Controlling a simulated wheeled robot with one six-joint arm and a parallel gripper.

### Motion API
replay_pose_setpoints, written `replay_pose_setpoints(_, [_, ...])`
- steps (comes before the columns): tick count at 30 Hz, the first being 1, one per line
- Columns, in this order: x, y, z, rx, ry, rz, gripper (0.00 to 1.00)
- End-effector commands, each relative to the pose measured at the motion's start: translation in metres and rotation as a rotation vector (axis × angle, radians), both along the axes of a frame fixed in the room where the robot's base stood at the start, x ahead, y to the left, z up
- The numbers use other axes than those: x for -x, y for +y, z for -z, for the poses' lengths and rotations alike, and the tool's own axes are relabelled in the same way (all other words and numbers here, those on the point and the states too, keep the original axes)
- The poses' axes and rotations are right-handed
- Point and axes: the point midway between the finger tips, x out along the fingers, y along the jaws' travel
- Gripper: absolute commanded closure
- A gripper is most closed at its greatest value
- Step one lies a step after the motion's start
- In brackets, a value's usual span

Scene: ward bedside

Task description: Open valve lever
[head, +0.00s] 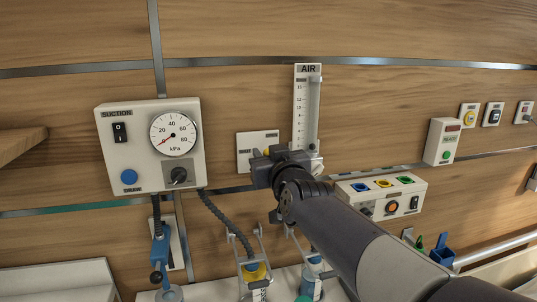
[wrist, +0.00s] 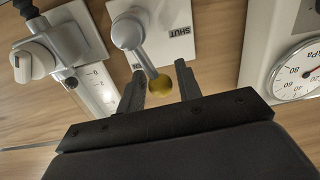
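The valve lever (wrist: 144,58) is a metal arm on a round grey hub (wrist: 127,32) with a yellow ball knob (wrist: 160,83) at its end. It is mounted on a white wall plate (head: 250,144) with a SHUT label, seen upside down in the wrist view; a second label is partly hidden. My gripper (wrist: 160,88) is open, with one finger on each side of the knob and gaps visible. Contact cannot be told. In the head view my gripper (head: 278,168) covers most of the lever.
The suction unit (head: 150,180) with its gauge is left of the plate. The AIR flowmeter (head: 306,95) stands close on the right, its knob (wrist: 35,60) near my gripper in the wrist view. A white socket box (head: 350,192) is at lower right. Hoses and bottles hang below.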

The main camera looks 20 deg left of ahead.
Motion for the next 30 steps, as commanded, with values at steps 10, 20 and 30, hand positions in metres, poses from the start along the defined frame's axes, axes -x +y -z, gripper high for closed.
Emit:
replay_pose_setpoints(10, [0.0, 0.0, 0.0, 0.0, 0.0, 0.0, 0.96])
replay_pose_setpoints(20, [-0.002, -0.004, 0.004, -0.063, 0.036, 0.001, 1.0])
replay_pose_setpoints(30, [-0.007, -0.012, 0.001, -0.219, 0.132, 0.0, 1.0])
